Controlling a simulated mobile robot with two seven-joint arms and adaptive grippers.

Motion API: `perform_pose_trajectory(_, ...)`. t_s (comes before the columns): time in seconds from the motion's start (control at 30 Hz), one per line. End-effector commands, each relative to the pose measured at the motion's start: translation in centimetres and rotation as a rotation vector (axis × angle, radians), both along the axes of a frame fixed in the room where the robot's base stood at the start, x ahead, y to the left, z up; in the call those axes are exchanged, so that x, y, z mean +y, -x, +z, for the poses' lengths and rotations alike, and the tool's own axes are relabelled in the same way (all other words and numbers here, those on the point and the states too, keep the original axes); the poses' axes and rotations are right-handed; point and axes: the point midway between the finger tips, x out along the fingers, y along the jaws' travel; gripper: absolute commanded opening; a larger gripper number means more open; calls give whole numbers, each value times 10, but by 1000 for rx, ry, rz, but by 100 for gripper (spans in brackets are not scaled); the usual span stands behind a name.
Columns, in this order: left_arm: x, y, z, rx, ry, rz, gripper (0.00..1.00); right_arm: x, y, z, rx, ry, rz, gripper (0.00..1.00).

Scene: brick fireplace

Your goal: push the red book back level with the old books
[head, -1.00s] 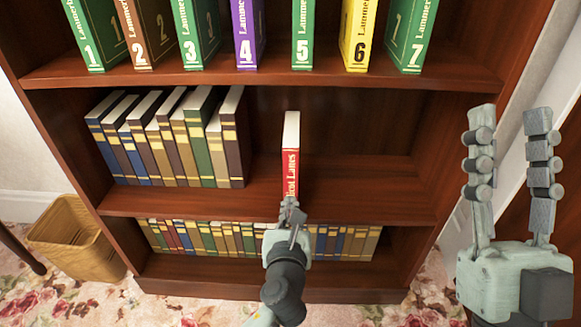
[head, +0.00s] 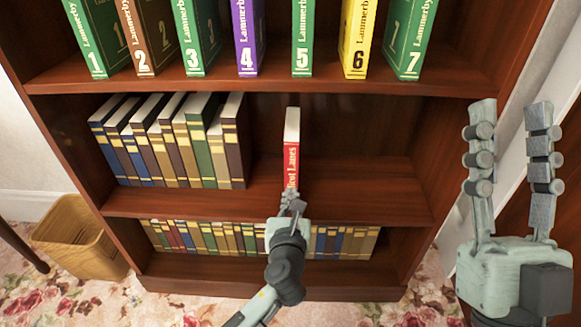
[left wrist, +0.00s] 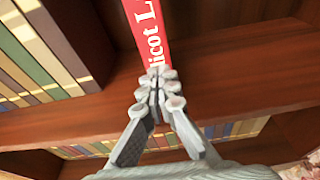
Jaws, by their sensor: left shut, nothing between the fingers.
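The red book (head: 291,165), with white page tops and white spine lettering, stands upright and alone on the middle shelf. My left gripper (head: 291,197) is shut and empty. Its fingertips (left wrist: 160,75) are at the lower part of the red spine and hide the book's foot; exact contact is unclear. Whether the spine is level with the old books is hard to tell. My right gripper (head: 510,118) is open and empty, well right of the book.
Numbered volumes (head: 245,40) stand on the shelf above. A lower shelf holds a row of small books (head: 200,238). The middle shelf (head: 375,195) is bare right of the red book.

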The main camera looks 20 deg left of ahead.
Motion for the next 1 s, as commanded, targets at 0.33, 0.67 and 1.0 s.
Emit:
perform_pose_trajectory(0.33, 3, -7, -2, 3, -3, 1, 0, 0, 0, 4, 0, 0, 0, 40)
perform_pose_trajectory(0.67, 4, -9, -2, 5, -4, 2, 0, 0, 0, 6, 0, 0, 0, 40)
perform_pose_trajectory(1.0, 6, -22, -2, 6, -2, -1, 0, 0, 0, 12, 0, 0, 0, 40)
